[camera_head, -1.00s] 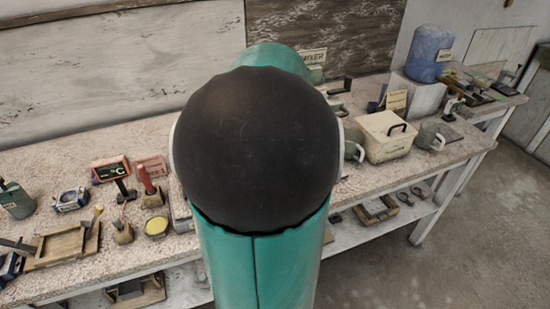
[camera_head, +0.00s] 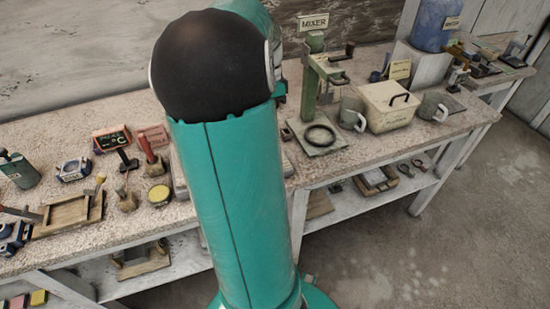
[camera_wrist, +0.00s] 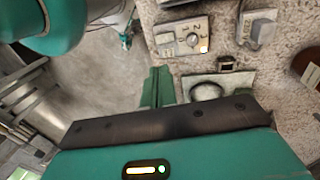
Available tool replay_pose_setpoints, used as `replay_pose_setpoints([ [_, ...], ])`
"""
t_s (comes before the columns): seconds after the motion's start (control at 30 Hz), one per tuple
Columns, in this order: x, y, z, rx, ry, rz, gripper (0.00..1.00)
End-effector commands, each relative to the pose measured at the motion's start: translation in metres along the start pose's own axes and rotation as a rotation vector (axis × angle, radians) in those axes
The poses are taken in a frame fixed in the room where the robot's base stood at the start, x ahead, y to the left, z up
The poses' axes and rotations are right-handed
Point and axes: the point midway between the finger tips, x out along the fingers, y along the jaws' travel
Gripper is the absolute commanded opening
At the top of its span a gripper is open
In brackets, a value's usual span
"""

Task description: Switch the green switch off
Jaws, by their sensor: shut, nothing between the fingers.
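My gripper (camera_wrist: 159,74) shows in the wrist view as two green fingers pressed together, with nothing between them. They extend over the bench edge, near a pale control panel (camera_wrist: 182,36). The panel has a dial, small controls and a yellowish light spot at its lower right. It lies above and right of the fingertips, apart from them. I cannot make out a green switch for certain in any view. In the head view my arm hides the gripper and part of the bench behind it.
The bench (camera_head: 215,200) holds a green mixer (camera_head: 310,95), a lidded white box (camera_head: 392,105), metal mugs and a blue water container (camera_head: 436,25). Small tools stand at left. A plate with a dark ring (camera_wrist: 207,91) lies right of my fingers. The floor (camera_head: 440,235) in front is clear.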

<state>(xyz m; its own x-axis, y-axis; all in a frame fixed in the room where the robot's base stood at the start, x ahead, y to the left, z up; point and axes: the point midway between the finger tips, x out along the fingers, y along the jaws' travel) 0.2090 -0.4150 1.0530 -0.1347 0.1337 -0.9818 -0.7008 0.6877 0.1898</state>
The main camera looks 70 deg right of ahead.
Motion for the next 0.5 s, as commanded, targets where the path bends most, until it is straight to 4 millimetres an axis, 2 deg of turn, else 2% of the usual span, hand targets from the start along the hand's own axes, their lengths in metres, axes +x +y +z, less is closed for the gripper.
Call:
replay_pose_setpoints([
  [0.17, 0.004, 0.0, 0.0, 0.0, 0.0, 0.001, 0.0],
  [0.27, 0.014, 0.0, 0.0, 0.0, 0.0, 0.002, 0.0],
  [0.5, 0.058, 0.001, 0.0, 0.001, -0.002, 0.004, 0.0],
])
